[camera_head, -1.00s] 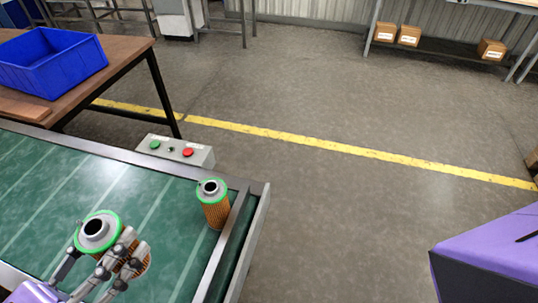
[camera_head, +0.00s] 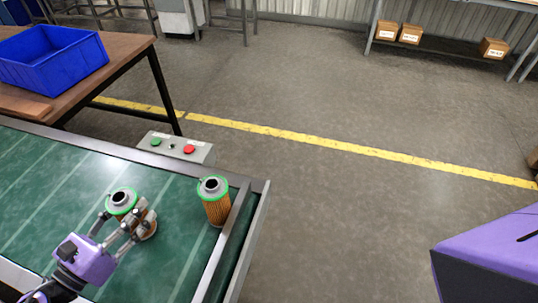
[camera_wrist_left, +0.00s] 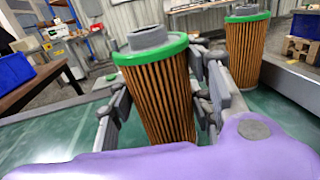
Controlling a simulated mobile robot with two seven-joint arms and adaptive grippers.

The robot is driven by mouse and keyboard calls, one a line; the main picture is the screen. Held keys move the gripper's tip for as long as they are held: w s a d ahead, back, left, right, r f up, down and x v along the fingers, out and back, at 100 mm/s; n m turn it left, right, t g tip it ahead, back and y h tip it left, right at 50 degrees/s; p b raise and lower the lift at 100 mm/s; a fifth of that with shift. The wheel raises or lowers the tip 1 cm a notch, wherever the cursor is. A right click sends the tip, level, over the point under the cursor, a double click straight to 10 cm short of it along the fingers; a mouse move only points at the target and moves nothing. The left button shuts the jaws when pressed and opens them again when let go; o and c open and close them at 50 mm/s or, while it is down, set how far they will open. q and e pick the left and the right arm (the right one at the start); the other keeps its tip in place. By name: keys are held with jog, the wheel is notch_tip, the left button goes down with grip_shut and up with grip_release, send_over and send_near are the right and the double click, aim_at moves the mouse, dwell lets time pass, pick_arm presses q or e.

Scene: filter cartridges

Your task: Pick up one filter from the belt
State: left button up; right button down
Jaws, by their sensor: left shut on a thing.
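My left gripper (camera_head: 127,216) is shut on an orange pleated filter (camera_head: 121,203) with a green rim and grey top. The filter is nearly upright over the green belt (camera_head: 50,205); I cannot tell whether its base touches it. In the left wrist view this filter (camera_wrist_left: 160,95) stands between the two fingers, its lower end hidden by my purple gripper body. A second, similar filter (camera_head: 216,208) stands upright at the belt's right end, apart from the gripper; it also shows behind on the right in the left wrist view (camera_wrist_left: 246,50). My right gripper is not in view.
A grey control box (camera_head: 175,148) with green and red buttons sits beside the belt's far edge. A blue bin (camera_head: 60,72) stands on a brown table (camera_head: 122,52) at the upper left. Metal rails edge the belt. The floor to the right is open.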

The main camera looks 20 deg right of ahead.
pick_arm(q)
jog(key=shift+f, duration=0.4)
jog(key=shift+f, duration=0.15)
jog(key=o, duration=0.8)
jog(key=shift+f, duration=0.1)
jog(key=o, duration=0.4)
